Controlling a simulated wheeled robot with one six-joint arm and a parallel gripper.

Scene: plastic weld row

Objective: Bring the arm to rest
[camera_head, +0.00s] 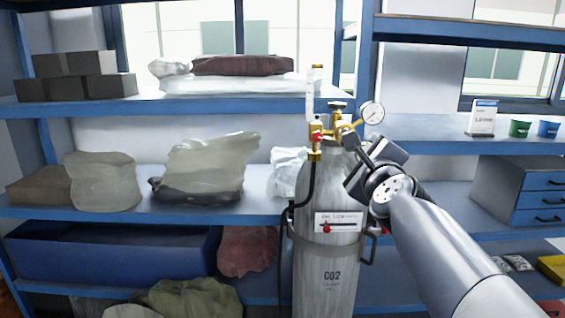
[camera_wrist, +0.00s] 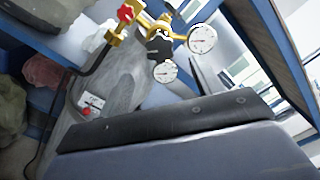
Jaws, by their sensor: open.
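My gripper (camera_head: 368,166) is in front of the right side of the upper part of a grey CO2 cylinder (camera_head: 326,262) in the head view. Its dark jaws are spread apart, with nothing seen between them. My arm reaches it from the lower right. A brass regulator (camera_head: 316,143) with a red knob and a round gauge (camera_head: 372,113) sits on top of the cylinder, close to the gripper in the picture. Whether they touch cannot be told. The wrist view shows the regulator (camera_wrist: 126,25), gauge (camera_wrist: 203,39) and tilted cylinder (camera_wrist: 110,85) beyond a large grey, dark-edged part.
Blue shelves (camera_head: 150,208) hold bags and boxes behind the cylinder. A drawer cabinet (camera_head: 540,196), a small sign (camera_head: 482,118), a green cup (camera_head: 519,128) and a blue cup (camera_head: 548,129) stand at right. A black hose runs down the cylinder's left side.

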